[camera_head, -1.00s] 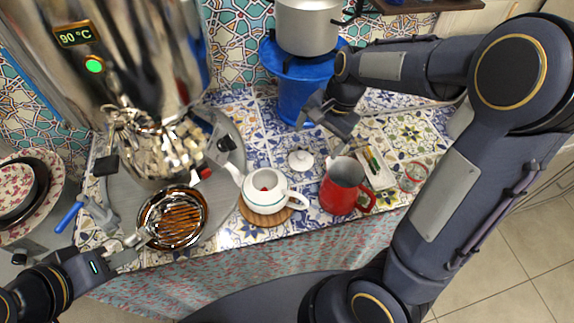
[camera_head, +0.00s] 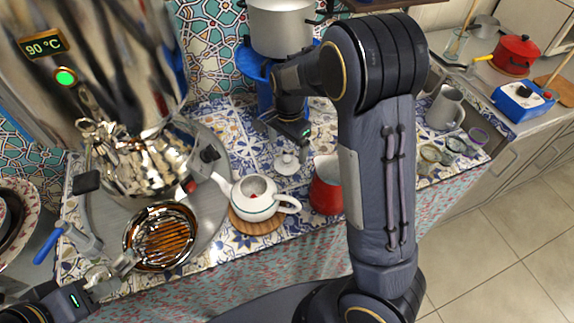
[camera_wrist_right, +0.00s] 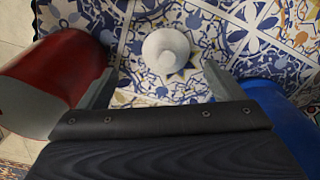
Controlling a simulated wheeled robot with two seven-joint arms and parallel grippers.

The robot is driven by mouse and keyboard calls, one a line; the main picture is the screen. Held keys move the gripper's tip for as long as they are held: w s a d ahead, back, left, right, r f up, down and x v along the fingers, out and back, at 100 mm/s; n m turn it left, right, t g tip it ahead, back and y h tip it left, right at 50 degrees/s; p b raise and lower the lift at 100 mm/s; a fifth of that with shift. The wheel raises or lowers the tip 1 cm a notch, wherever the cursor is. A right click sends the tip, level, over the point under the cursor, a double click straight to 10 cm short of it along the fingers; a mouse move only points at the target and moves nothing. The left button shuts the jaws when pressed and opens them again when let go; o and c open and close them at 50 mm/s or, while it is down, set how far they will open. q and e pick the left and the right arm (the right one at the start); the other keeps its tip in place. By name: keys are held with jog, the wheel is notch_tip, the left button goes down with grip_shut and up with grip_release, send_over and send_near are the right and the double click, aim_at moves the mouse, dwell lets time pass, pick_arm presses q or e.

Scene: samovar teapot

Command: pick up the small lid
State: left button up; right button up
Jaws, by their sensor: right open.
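The small white lid (camera_head: 287,164) with a knob lies on the patterned tile table, right of and behind the white teapot (camera_head: 254,205). In the right wrist view the lid (camera_wrist_right: 166,52) is just beyond and between the fingers of my right gripper (camera_wrist_right: 158,84). My right gripper (camera_head: 288,146) is open, empty and above the lid, not visibly touching it. The teapot stands on a round wooden coaster, its top open.
A blue stand (camera_head: 262,88) carrying a grey pot (camera_head: 281,27) is behind. The shiny samovar stands at left. My right arm hides part of the table.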

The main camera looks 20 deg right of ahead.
aim_at(287, 158)
jog(key=shift+w+f, duration=0.25)
jog(key=shift+f, duration=0.2)
jog(key=f, duration=0.7)
jog(key=shift+w+d+f, duration=0.25)
jog(key=shift+w+f, duration=0.05)
jog(key=shift+w, duration=0.1)
jog(key=shift+c, duration=0.5)
jog(key=c, duration=0.8)
jog(key=shift+r, duration=0.1)
